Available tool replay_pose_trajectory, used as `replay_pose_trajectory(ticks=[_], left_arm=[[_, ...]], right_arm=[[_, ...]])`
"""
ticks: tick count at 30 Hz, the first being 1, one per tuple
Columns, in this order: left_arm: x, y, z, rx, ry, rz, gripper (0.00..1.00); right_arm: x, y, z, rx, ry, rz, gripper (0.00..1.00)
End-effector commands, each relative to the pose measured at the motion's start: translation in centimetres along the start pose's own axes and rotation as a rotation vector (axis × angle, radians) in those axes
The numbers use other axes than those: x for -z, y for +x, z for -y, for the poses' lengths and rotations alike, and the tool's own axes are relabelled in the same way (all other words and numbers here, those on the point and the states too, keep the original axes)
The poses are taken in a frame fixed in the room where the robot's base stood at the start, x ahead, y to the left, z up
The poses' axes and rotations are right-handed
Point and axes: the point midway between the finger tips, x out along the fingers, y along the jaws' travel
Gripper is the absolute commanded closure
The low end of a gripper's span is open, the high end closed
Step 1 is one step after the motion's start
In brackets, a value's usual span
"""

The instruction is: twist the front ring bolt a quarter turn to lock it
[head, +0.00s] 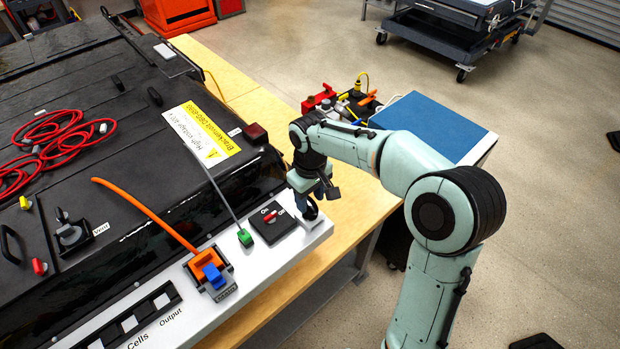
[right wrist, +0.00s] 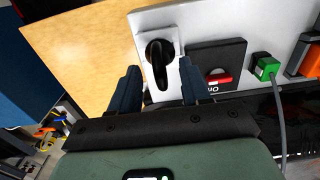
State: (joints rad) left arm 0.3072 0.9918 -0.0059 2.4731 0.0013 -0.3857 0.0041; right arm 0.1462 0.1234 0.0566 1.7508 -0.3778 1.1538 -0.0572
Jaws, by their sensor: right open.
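In the head view my right gripper (head: 312,196) points down at the right end of the white panel (head: 290,250). There it largely hides the ring bolt. My left gripper is not in view.
A black On/Off switch plate (head: 271,223) with a red knob sits close beside the bolt. A green plug (head: 245,237) and an orange-and-blue connector (head: 210,273) are further left. A blue-topped stand (head: 430,125) is behind my right arm. Bare wooden bench (head: 350,200) lies right of the panel.

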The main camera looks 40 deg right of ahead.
Motion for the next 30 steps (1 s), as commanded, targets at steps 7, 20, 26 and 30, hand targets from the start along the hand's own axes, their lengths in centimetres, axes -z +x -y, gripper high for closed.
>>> replay_pose_trajectory(ticks=[7, 20, 26, 30], left_arm=[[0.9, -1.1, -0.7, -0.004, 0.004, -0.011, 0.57], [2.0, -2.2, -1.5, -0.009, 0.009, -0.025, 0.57], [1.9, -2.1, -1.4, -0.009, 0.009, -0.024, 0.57], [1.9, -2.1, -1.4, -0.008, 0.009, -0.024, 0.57]], right_arm=[[0.2, -5.9, 0.0, 0.000, -0.001, -0.010, 0.53], [0.1, -11.9, 0.0, 0.000, -0.001, -0.003, 0.53], [0.0, -12.0, 0.0, 0.000, -0.001, -0.002, 0.53], [0.0, -12.0, 0.0, 0.000, -0.001, -0.002, 0.53]])
